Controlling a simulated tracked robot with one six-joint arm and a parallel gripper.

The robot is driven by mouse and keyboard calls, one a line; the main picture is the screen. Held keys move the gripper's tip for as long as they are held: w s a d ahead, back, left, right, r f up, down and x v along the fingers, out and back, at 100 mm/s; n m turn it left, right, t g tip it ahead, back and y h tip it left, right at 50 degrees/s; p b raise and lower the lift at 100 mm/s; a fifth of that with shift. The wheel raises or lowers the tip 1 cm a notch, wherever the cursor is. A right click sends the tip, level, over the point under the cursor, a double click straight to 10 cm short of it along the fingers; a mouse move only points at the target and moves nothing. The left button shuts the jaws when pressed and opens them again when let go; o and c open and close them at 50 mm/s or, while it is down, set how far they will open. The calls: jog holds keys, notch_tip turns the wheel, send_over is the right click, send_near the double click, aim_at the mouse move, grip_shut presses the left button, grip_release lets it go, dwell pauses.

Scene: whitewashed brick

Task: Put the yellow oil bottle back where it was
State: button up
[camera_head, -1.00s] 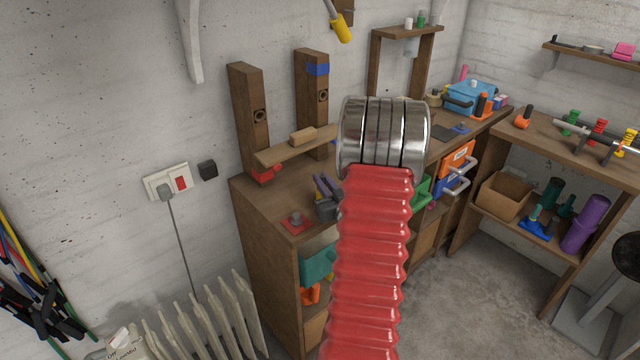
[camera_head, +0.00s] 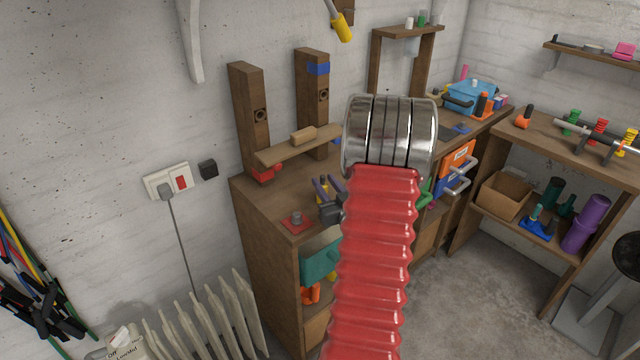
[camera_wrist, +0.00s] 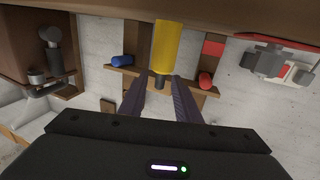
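In the wrist view, which looks upside down, the yellow oil bottle (camera_wrist: 168,45) is a plain yellow cylinder with a dark, narrow cap. It lies just beyond the tips of my gripper (camera_wrist: 160,78). The two dark fingers are apart, with the cap between their tips and a visible gap on either side. In the head view, my gripper (camera_head: 327,186) is over the near left end of the workbench (camera_head: 262,207). Only a small patch of yellow shows by the fingers there. My red arm hides much of the bench behind it.
Two wooden posts (camera_head: 249,125) with a slanted board (camera_head: 298,147) stand behind my gripper. A red base (camera_head: 297,223) with a grey knob sits at the bench's near corner. A radiator (camera_head: 205,320) stands left of the bench. Open floor (camera_head: 465,285) lies to the right.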

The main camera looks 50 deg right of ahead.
jog(key=v, duration=1)
dwell(0.5)
jog(key=w+a+r+n+g+y, duration=0.2)
jog(key=w+a+r+g, duration=0.15)
jog(key=w+a, duration=0.45)
jog(key=w+a+r+n+g+y, duration=0.1)
jog(key=w+a+r, duration=0.1)
jog(key=a, duration=0.3)
jog(key=w+a+r+g, duration=0.1)
jog(key=w+a+r, duration=0.1)
jog(key=a+r, duration=0.15)
jog(key=s+a+r+n+g+y, duration=0.1)
jog(key=s+a+y, duration=0.1)
jog(key=s+a, duration=0.3)
jog(key=s+a+r+n+g+y, duration=0.1)
jog(key=s+a, duration=0.4)
jog(key=a, duration=0.9)
jog(key=s+a+r+n+g+y, duration=0.1)
jog(key=s+a+g+y, duration=0.1)
jog(key=s+a, duration=0.3)
jog(key=a+y, duration=0.1)
jog(key=a, duration=0.3)
jog(key=shift+s+a, duration=0.2)
jog(key=shift+s, duration=0.15)
jog(key=shift+d+g, duration=0.1)
jog(key=shift+g, duration=0.15)
